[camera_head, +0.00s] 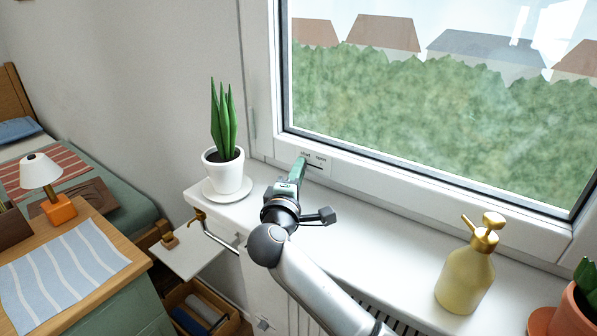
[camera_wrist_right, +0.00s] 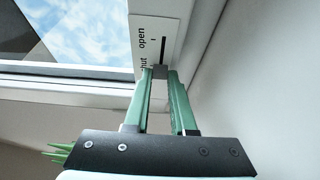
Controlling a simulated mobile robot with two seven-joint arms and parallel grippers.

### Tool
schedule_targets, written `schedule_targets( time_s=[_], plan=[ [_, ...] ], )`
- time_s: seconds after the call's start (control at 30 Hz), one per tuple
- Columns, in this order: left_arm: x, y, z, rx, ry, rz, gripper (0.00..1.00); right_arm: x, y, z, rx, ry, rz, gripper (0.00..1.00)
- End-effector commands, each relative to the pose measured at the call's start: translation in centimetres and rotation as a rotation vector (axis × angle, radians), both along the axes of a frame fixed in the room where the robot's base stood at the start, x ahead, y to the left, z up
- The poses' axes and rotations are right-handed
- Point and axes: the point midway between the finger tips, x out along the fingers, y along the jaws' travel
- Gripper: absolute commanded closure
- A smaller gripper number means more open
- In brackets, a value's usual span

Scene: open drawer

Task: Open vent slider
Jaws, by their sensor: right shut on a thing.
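The vent slider plate (camera_head: 316,162) sits on the lower window frame, a white plate marked "shut" and "open". In the right wrist view the plate (camera_wrist_right: 152,30) shows a dark slot running towards "open". A grey slider knob (camera_wrist_right: 160,74) is at the "shut" end of the slot. My right gripper (camera_head: 301,160) reaches over the sill to the plate. In the right wrist view its green fingers (camera_wrist_right: 160,76) stand on both sides of the knob, shut on it. My left gripper is not in view.
A potted plant (camera_head: 226,172) on a saucer stands on the sill left of my right arm. A yellow spray bottle (camera_head: 467,272) stands to the right, with a terracotta pot (camera_head: 575,314) beyond it. The window sill (camera_head: 385,235) between arm and bottle is clear.

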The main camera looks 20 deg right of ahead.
Motion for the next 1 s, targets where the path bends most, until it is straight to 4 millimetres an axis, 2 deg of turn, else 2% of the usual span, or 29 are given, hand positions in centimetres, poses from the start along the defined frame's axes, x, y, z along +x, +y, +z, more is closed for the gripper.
schedule_targets(
  time_s=[1.0],
  plan=[
    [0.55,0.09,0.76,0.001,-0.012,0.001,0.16,-0.38,-0.41,0.06,0.000,0.001,-0.002,1.00]
  ],
)
